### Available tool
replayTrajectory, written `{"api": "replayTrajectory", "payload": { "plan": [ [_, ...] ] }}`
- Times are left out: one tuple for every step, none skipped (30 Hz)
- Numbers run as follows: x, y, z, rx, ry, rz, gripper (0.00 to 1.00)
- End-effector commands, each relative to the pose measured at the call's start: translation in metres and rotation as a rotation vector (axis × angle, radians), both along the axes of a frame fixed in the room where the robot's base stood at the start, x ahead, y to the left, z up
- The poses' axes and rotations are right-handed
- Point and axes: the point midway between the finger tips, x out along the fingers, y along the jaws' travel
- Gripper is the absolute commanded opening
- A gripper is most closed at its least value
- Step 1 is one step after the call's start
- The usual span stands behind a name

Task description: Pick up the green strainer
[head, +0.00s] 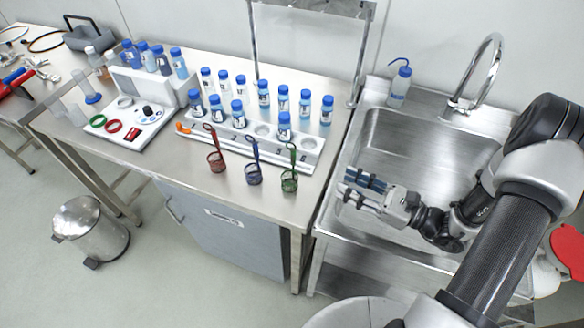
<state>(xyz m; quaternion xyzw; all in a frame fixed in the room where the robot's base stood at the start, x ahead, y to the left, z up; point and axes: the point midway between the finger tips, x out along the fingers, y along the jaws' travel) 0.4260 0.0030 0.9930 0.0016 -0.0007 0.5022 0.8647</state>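The green strainer (289,182) stands near the front right edge of the steel bench. Its handle points up and overlaps the front of the white rack behind it. A blue strainer (254,175) and a red strainer (216,161) stand in a row to its left. My gripper (350,184) is over the left part of the sink, to the right of the green strainer and apart from it. Its fingers point left toward the bench. They look spread, with nothing seen between them, though they are small in this view.
A white rack (312,156) with blue-capped bottles stands behind the strainers. A steel sink (400,140) with a curved tap (485,75) lies right of the bench. A blue wash bottle (399,86) stands behind it. The bench front beside the strainers is clear.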

Motion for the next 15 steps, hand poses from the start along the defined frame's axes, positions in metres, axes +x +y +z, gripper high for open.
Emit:
{"api": "replayTrajectory", "payload": {
  "plan": [
    [0.004,0.011,-0.001,0.000,-0.001,0.008,0.35],
    [0.007,0.016,-0.002,0.000,-0.001,0.008,0.35],
    [0.011,0.024,-0.002,-0.002,-0.001,0.010,0.35],
    [0.014,0.030,-0.002,-0.002,-0.001,0.011,0.35],
    [0.017,0.036,-0.002,-0.002,-0.001,0.010,0.35],
    [0.022,0.044,-0.002,-0.002,-0.001,0.011,0.35],
    [0.025,0.050,-0.002,-0.002,-0.001,0.012,0.35],
    [0.028,0.056,-0.002,-0.002,-0.001,0.011,0.35],
    [0.032,0.063,-0.002,-0.002,-0.002,0.011,0.35],
    [0.035,0.068,-0.002,-0.002,-0.002,0.012,0.35],
    [0.039,0.073,-0.002,-0.003,-0.003,0.010,0.35],
    [0.042,0.079,-0.002,-0.003,-0.003,0.010,0.35],
    [0.044,0.084,-0.002,-0.003,-0.003,0.010,0.35],
    [0.046,0.087,-0.002,-0.002,-0.002,0.009,0.35],
    [0.049,0.091,-0.002,-0.002,-0.002,0.008,0.35]
  ]
}}
